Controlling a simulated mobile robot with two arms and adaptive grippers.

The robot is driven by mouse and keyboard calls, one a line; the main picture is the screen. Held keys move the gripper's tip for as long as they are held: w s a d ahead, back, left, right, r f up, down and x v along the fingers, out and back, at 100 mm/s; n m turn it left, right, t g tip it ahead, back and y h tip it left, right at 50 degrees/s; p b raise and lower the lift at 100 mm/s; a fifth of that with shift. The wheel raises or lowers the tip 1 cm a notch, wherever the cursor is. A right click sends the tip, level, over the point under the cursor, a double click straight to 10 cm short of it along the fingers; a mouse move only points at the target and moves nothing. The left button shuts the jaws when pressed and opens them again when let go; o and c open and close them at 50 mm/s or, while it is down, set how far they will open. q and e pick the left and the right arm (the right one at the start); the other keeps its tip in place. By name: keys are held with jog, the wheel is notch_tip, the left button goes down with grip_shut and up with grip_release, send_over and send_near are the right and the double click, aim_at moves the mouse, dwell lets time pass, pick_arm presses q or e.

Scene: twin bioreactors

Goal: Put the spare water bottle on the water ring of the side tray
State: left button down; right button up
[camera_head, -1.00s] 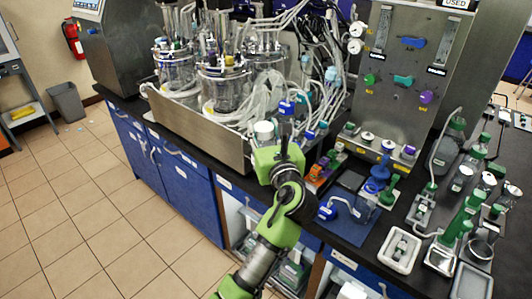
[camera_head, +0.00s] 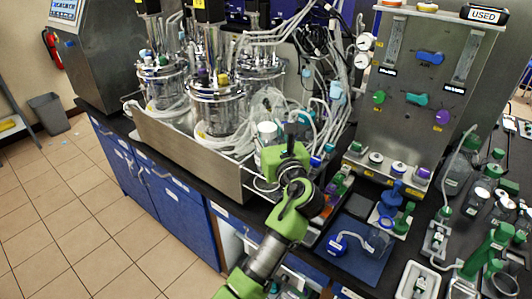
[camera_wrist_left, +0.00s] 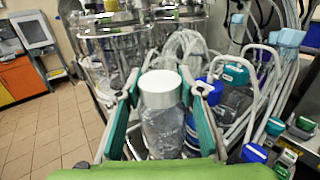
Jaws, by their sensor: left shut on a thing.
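My left gripper (camera_head: 272,144) is shut on a clear bottle with a white cap, and the wrist view shows the bottle upright between its two teal fingers. The bottle's white cap (camera_head: 267,130) shows just beyond the gripper in the head view; its clear body (camera_wrist_left: 165,132) shows in the wrist view. I cannot make out the water ring. My right gripper is not in view.
Glass bioreactors (camera_head: 213,105) and loose tubing crowd the space behind the bottle. Blue- and green-capped bottles (camera_wrist_left: 235,85) stand close to its right in the wrist view. A blue mat (camera_head: 350,262) and a steel valve panel (camera_head: 420,80) are on the right.

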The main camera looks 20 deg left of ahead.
pick_arm(q)
jog(key=shift+s+d+f, duration=0.1)
jog(key=shift+f, duration=0.5)
jog(key=shift+s+d+f, duration=0.1)
jog(key=shift+f, duration=0.5)
notch_tip(320, 180, down, 3)
jog(key=shift+w+a, duration=0.15)
jog(key=c, duration=1.4)
grip_release()
jog(key=shift+f, duration=0.2)
jog(key=shift+r, duration=0.1)
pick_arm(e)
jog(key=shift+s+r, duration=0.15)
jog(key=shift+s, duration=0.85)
pick_arm(q)
jog(key=shift+r, duration=0.1)
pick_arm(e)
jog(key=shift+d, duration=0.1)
